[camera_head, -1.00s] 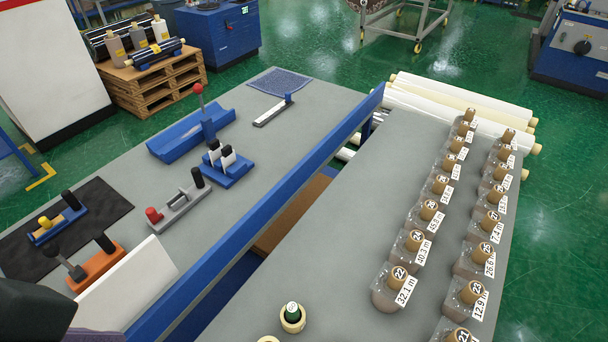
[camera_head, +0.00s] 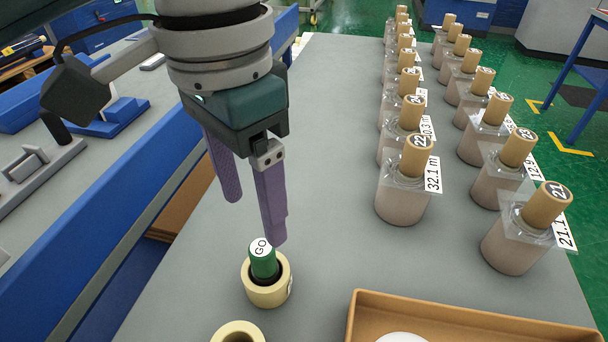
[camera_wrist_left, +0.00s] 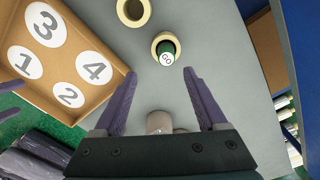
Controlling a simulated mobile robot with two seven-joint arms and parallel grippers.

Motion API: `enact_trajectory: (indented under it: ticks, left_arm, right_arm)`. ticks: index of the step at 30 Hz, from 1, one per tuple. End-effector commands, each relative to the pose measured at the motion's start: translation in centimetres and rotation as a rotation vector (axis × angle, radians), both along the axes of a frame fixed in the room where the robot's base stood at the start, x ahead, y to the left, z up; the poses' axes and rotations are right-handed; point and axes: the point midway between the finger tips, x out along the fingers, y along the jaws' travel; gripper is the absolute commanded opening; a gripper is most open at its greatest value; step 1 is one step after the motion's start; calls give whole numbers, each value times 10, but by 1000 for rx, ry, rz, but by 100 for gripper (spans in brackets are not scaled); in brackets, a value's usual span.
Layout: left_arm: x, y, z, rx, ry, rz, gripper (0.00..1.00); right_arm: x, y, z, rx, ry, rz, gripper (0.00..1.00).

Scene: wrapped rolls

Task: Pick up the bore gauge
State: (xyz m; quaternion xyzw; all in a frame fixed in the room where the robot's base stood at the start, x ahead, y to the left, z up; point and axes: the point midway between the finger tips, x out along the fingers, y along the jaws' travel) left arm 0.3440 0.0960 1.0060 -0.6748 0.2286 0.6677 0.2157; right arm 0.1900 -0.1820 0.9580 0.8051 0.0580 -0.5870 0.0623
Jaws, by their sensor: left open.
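The bore gauge is most likely the green plug marked GO (camera_head: 263,260). It stands upright in a cream ring (camera_head: 267,293) on the grey bench. It also shows in the left wrist view (camera_wrist_left: 166,52), just beyond the fingertips. My left gripper (camera_head: 253,218) is open and empty, its purple fingers pointing down just above the plug. In the wrist view its fingers (camera_wrist_left: 160,74) are spread wide. Purple finger parts at the wrist view's left edge (camera_wrist_left: 12,88) look like my right gripper, mostly cut off; its opening is unclear.
A second cream ring (camera_head: 238,332) stands near the plug. A tan tray (camera_head: 480,325) with numbered white discs lies at the front right. Wrapped rolls with numbered caps (camera_head: 405,190) stand in two rows on the right. A blue rail (camera_head: 140,215) runs along the left. The middle bench is clear.

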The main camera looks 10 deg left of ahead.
Motion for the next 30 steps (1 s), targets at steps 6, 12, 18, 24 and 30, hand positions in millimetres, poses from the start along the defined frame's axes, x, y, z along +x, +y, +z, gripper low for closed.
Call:
enact_trajectory:
  ticks: [6,12,18,24,30]
  left_arm:
    - [5,7,-24,25,8,12,74]
    - [5,6,-50,23,7,12,74]
    - [7,7,-72,24,6,11,74]
    - [9,7,-102,23,6,10,74]
    - [10,7,-107,22,3,9,74]
  right_arm:
    - [0,0,-16,-1,-2,0,100]
    - [1,0,-19,0,-3,-1,100]
    - [1,0,-24,-1,-3,-1,100]
    - [1,0,-31,-1,-3,-1,100]
    - [1,-1,-31,-1,-3,-1,100]
